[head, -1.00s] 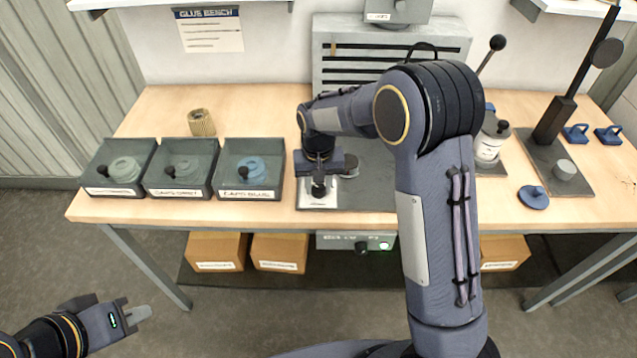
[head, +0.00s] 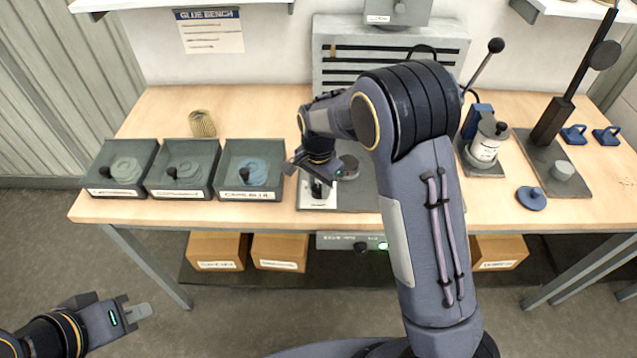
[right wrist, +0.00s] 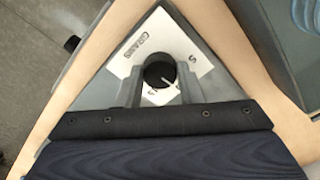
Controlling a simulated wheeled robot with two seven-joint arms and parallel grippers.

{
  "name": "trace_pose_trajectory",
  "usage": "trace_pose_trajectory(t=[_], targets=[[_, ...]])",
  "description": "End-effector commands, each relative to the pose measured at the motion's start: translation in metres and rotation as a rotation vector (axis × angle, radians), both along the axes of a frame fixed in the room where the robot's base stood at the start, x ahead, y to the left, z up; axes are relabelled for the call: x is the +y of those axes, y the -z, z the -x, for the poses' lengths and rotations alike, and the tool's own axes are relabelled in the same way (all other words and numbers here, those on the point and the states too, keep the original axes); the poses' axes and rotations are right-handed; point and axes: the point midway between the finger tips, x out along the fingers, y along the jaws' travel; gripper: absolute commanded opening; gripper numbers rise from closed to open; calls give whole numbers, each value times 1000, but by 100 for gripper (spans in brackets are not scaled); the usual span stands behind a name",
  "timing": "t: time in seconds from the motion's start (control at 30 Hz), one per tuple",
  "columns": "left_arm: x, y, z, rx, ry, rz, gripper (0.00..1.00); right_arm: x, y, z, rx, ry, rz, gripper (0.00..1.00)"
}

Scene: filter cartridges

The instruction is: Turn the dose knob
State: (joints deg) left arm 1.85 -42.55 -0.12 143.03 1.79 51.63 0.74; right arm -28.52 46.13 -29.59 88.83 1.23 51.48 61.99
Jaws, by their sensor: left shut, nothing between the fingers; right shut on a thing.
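The dose knob (right wrist: 160,72) is a round black knob with a white pointer mark. It stands on a white plate (right wrist: 140,45) printed "GRAMS" in the right wrist view. My right gripper (right wrist: 159,80) is shut on the knob, one finger on each side. In the head view my right gripper (head: 319,186) is over the same white plate (head: 318,202) near the bench's front edge, and largely hides the knob. My left gripper (head: 140,312) is shut and empty at the lower left, away from the bench.
Three grey bins (head: 118,193) with labels stand left of the plate, the closest one near my right gripper. A ribbed tan cartridge (head: 202,124) is behind them.

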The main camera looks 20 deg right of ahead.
Motion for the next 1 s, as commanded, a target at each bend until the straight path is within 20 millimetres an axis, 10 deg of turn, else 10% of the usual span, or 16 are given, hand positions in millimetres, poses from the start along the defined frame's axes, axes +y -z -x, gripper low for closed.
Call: trace_pose_trajectory(t=[0.73, 0.77, 1.0], targets=[[0, -2, 0, 0, 0, 0, 0, 0, -1, -1, -3, 85, 1, 11], [0, -2, 0, 0, 0, 0, 0, 0, -1, -1, -3, 85, 1, 36], [0, -2, 0, 0, 0, 0, 0, 0, 0, 0, -1, 85, 0, 55]])
